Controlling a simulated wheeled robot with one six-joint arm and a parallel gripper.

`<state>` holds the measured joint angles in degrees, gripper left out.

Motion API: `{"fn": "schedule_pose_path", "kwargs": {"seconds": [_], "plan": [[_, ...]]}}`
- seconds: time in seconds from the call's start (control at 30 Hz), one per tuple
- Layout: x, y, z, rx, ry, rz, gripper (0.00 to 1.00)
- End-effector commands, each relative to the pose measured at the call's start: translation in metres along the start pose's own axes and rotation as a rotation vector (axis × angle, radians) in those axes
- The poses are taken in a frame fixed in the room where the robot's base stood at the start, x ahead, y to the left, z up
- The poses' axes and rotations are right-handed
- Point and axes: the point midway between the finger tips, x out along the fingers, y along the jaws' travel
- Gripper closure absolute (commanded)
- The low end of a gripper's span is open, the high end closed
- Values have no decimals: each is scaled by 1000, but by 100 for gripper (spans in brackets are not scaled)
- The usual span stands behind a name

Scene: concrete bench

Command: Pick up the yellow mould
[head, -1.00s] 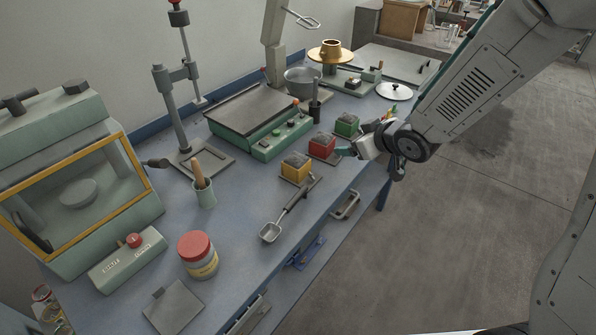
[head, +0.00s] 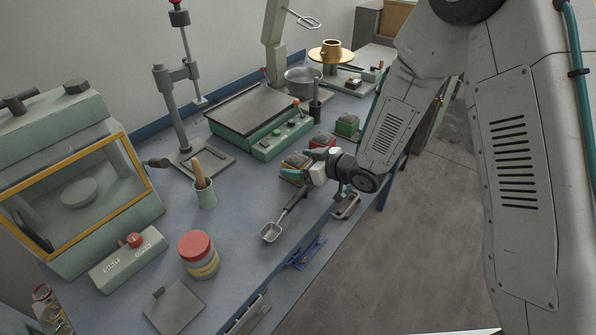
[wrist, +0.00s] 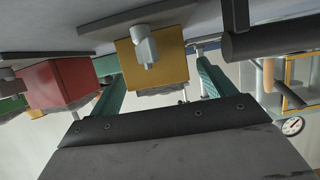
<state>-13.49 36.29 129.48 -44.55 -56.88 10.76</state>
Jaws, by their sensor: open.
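The yellow mould (head: 296,159), a small block with a grey top, sits near the front edge of the bench in the head view, partly hidden by my gripper. In the wrist view the yellow mould (wrist: 172,66) hangs inverted in the picture between the two green fingers, with a grey cylindrical knob on its near face. My gripper (wrist: 157,75) is open, one finger on each side of the mould, with gaps showing. In the head view my gripper (head: 292,168) is at the mould; contact cannot be told.
A red mould (head: 322,140) and a green mould (head: 347,125) stand just beyond; the red mould (wrist: 60,83) is close beside one finger. A green hotplate (head: 262,115) is behind.

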Motion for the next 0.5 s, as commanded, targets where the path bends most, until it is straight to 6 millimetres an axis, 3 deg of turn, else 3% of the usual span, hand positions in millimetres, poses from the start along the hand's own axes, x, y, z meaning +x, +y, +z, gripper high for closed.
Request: {"fn": "schedule_pose_path", "kwargs": {"seconds": [0.1, 0.3, 0.5], "plan": [[11, 0, 0, 1, 1, 1, 18], [12, 1, 0, 1, 0, 2, 18], [12, 1, 0, 1, 0, 2, 74]]}}
